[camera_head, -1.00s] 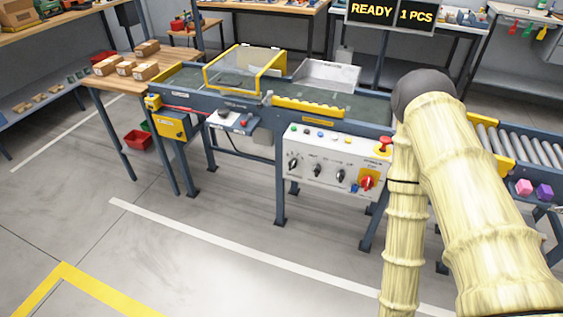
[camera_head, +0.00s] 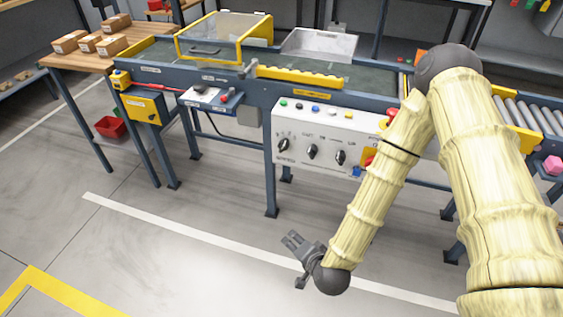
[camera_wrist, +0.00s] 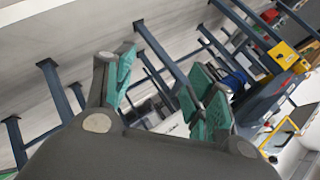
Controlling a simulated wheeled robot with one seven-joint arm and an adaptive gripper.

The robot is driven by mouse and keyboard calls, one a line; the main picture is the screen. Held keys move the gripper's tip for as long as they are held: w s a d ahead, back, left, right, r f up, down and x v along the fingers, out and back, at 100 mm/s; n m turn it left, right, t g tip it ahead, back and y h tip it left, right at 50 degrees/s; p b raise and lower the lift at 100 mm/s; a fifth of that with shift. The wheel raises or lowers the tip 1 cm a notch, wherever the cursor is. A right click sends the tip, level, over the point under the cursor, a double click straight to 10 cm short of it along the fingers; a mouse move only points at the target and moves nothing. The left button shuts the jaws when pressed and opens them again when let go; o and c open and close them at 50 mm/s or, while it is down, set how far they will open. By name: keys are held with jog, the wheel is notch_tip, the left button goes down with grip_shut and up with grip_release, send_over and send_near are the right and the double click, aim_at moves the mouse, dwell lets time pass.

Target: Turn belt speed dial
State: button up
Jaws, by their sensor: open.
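The white control panel (camera_head: 300,125) hangs on the front of the conveyor, with small coloured buttons along its upper part. Below them are several black dials: a left dial (camera_head: 283,144), a middle dial (camera_head: 313,151) and a right dial (camera_head: 340,157). Their labels are too small to read, so I cannot tell which is the belt speed dial. My gripper (camera_head: 291,240) is low in front of the panel, apart from it, over the floor. In the wrist view my gripper (camera_wrist: 160,95) has its green-padded fingers spread, with nothing between them.
The conveyor (camera_head: 160,55) carries a yellow-framed guard (camera_head: 225,35). A red knob on a yellow plate (camera_head: 368,155) at the panel's right is partly hidden by my arm. Cartons (camera_head: 90,42) stand on the left table. The floor before the panel is clear.

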jog(key=w+a+r+m+t+b, duration=0.2)
jog(key=w+r+m+t+b, duration=0.15)
jog(key=w, duration=0.25)
jog(key=w+a+r+m+t+b, duration=0.2)
jog(key=w+a+m+t+b, duration=0.15)
jog(key=w, duration=0.25)
jog(key=m+t+h+b, duration=0.3)
jog(key=m+b, duration=0.2)
jog(key=m, duration=0.1)
send_near(282, 150)
jog(key=w, duration=0.3)
jog(key=w+b, duration=0.1)
jog(key=w, duration=0.3)
jog(key=w+r+b, duration=0.1)
jog(key=w, duration=0.2)
jog(key=shift+w+a, duration=0.3)
jog(key=c, duration=1)
